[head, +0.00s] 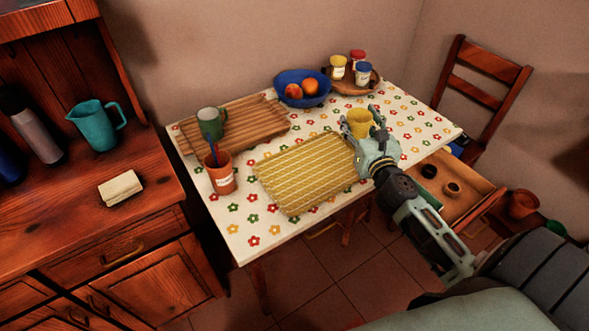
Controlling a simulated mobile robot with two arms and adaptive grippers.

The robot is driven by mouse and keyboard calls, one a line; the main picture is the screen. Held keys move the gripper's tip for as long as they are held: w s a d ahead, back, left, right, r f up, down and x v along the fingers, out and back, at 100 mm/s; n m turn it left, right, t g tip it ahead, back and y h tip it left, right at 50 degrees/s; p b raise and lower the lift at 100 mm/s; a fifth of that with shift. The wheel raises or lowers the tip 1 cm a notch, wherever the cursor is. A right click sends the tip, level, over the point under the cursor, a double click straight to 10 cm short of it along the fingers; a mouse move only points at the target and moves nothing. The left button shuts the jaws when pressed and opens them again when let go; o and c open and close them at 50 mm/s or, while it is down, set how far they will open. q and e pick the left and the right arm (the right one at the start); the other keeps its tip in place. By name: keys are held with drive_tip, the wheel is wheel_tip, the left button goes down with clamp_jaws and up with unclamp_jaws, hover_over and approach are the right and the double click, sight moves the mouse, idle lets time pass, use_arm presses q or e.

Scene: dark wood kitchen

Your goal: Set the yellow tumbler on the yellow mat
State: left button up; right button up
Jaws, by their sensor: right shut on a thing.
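The yellow tumbler (359,122) is in my right gripper (366,130), near the right edge of the yellow mat. The gripper is shut on it, with a finger on each side, and the tumbler looks upright. The yellow mat (300,178) is a patterned rectangle lying on the flowered tablecloth, with nothing on it. The gripper's body overlaps the mat's right edge in the view. I cannot tell how high the tumbler is above the table. My left gripper is not in view.
A terracotta cup (222,178) with utensils stands left of the mat. A blue fruit bowl (301,88) and a tray of jars (378,84) are at the back. An open drawer (485,205) juts out at right.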

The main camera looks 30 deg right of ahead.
drive_tip(key=w+a+f+b, duration=0.1)
drive_tip(key=w+a+f, duration=0.1)
drive_tip(key=a+f, duration=0.1)
drive_tip(key=w+a+f+b, duration=0.1)
drive_tip(key=a+f+b, duration=0.1)
drive_tip(key=a+f, duration=0.1)
drive_tip(key=w+a+f+b, duration=0.2)
drive_tip(key=a+f, duration=0.1)
drive_tip(key=f, duration=0.2)
drive_tip(key=shift+w, duration=0.35)
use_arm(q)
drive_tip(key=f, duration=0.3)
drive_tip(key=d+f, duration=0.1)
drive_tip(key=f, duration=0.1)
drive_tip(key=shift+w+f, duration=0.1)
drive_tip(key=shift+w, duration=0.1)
use_arm(e)
drive_tip(key=shift+r, duration=0.15)
drive_tip(key=shift+f, duration=0.2)
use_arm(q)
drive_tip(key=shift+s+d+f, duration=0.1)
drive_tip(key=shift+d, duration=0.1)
use_arm(e)
drive_tip(key=o, duration=1.1)
drive_tip(key=shift+o, duration=0.2)
drive_tip(key=shift+r, duration=0.25)
